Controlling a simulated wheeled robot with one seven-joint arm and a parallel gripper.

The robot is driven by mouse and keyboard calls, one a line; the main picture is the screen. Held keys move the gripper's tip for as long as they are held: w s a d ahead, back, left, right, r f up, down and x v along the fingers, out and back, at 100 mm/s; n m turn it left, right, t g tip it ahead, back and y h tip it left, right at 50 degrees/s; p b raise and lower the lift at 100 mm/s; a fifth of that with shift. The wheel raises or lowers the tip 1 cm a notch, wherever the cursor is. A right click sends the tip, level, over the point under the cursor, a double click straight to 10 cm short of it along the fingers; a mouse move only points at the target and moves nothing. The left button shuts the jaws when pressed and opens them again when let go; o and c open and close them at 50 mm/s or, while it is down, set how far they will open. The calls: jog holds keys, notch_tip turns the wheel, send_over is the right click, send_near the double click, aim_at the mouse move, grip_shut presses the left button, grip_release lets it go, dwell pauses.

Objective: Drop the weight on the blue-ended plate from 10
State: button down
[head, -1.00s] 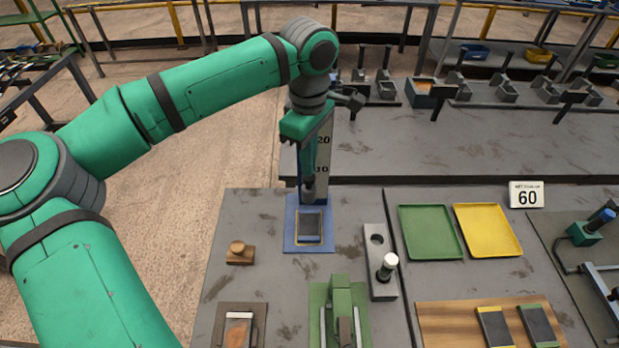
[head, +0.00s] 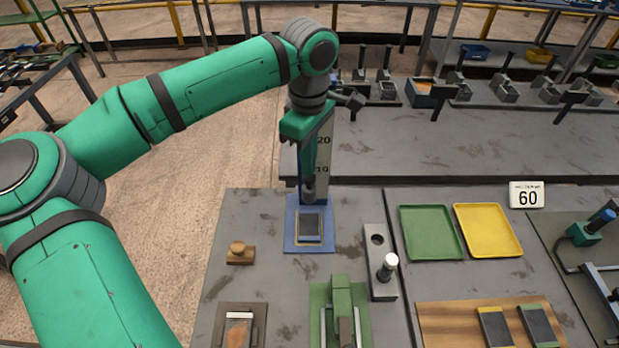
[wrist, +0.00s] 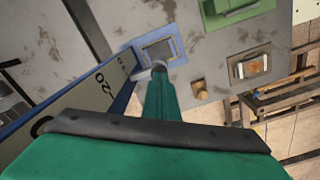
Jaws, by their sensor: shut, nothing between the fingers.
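A dark plate (head: 309,226) lies in a framed recess on the blue base (head: 291,241); a blue strip seems to show at its near end. It also shows in the wrist view (wrist: 163,49). An upright scale (head: 323,150) marked 10 and 20 stands behind the base. My gripper (head: 308,190) points down, shut and empty, in front of the scale, at or below the 10 mark. In the wrist view its tip (wrist: 160,67) is beside the plate's edge; I cannot tell the height gap. A white-topped cylinder (head: 388,265), perhaps the weight, stands in a grey holder (head: 381,292).
A wooden knob block (head: 240,253) and a plate on a brown block (head: 238,330) are at left. A green fixture (head: 341,300) stands in front. Green (head: 430,232) and yellow (head: 488,230) trays are empty. A wooden board (head: 450,325) holds two plates.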

jog(key=shift+f, duration=1.1)
dwell(0.7)
